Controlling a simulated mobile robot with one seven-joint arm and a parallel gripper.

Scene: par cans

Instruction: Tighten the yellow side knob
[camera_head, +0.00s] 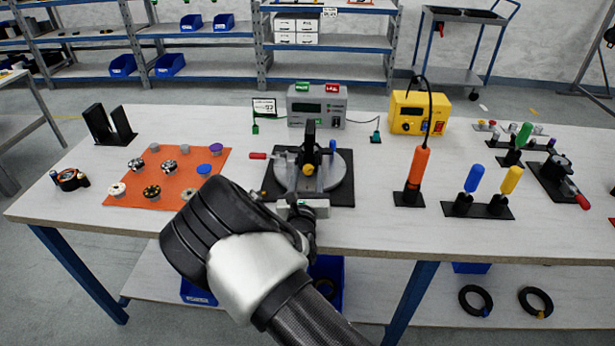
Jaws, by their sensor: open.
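The yellow knob (308,170) is a small round knob on the near side of the black upright post (309,148) of a fixture at the middle of the bench. The fixture has a round grey plate (338,172) on a black base (345,198), with a red-tipped handle (257,156) to the left. My gripper (301,212) is at the near edge of the fixture, nearer the camera than the knob and apart from it. It is open, with nothing seen in it. My own arm partly hides the gripper and its fingertips are hard to make out.
An orange mat (140,192) with several small knobs lies left. An orange-handled tool (418,168) stands upright to the right, near blue (474,178) and yellow (512,180) handles. A grey meter box (317,104) and a yellow box (418,112) stand behind. Bare bench lies front right.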

